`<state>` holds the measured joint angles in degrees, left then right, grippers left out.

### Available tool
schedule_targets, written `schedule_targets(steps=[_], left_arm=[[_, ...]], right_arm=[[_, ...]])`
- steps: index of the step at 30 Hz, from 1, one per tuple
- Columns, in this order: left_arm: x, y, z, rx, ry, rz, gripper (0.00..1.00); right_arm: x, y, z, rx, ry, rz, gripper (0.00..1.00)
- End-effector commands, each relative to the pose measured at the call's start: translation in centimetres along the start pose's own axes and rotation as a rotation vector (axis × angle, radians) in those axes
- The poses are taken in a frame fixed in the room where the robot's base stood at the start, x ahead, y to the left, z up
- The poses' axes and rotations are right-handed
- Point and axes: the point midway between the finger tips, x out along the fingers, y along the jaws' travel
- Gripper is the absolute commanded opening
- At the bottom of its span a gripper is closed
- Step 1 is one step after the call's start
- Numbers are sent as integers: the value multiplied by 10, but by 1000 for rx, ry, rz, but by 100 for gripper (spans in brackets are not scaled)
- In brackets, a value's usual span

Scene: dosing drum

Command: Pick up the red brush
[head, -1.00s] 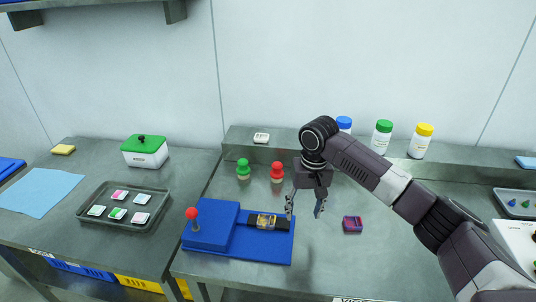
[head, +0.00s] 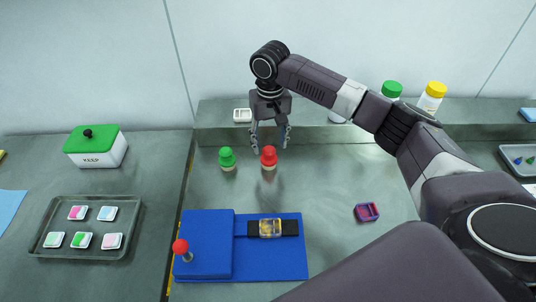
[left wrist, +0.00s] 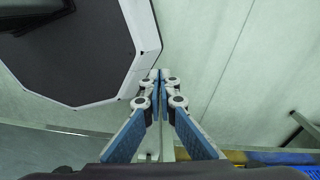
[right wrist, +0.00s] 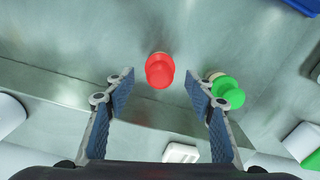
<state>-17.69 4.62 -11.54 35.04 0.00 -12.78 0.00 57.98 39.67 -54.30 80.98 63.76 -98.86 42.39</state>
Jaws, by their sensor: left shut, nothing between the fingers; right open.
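The red brush (head: 269,157) stands upright on the table, with a red knobbed top and a pale base. In the right wrist view the red brush (right wrist: 159,71) lies ahead of the gap between the fingers, apart from them. A green brush (head: 227,158) stands just left of it; it also shows in the right wrist view (right wrist: 229,92). My right gripper (head: 269,146) is open and empty, pointing down above and behind the red brush. My left gripper (left wrist: 158,75) is shut and empty in the left wrist view, away from the brushes.
A blue fixture (head: 209,262) with a red-knobbed lever stands at the front. A small purple-red box (head: 367,212) lies to the right. A raised shelf (head: 215,125) runs behind the brushes, carrying a white dish (head: 242,115) and bottles. A tray (head: 60,213) lies at left.

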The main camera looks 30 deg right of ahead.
Motion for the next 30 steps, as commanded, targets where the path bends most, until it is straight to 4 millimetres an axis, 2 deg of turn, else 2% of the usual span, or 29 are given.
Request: schedule_targets(steps=[3,9,16,27,29,30], left_arm=[[-13,0,-4,0,6,0,0],[-16,-2,-18,0,26,-2,0],[-16,-3,-23,0,33,-3,0],[-15,-2,-14,-1,20,-2,0],[-15,-2,-14,-1,19,-2,0],[-15,-2,-14,-2,19,-2,0]], right_arm=[[16,1,1,2,-4,3,50],[40,0,1,0,0,1,50],[42,0,1,-1,1,1,50],[42,0,0,-1,2,1,10],[42,0,0,-1,2,1,4],[42,0,0,-1,2,0,3]])
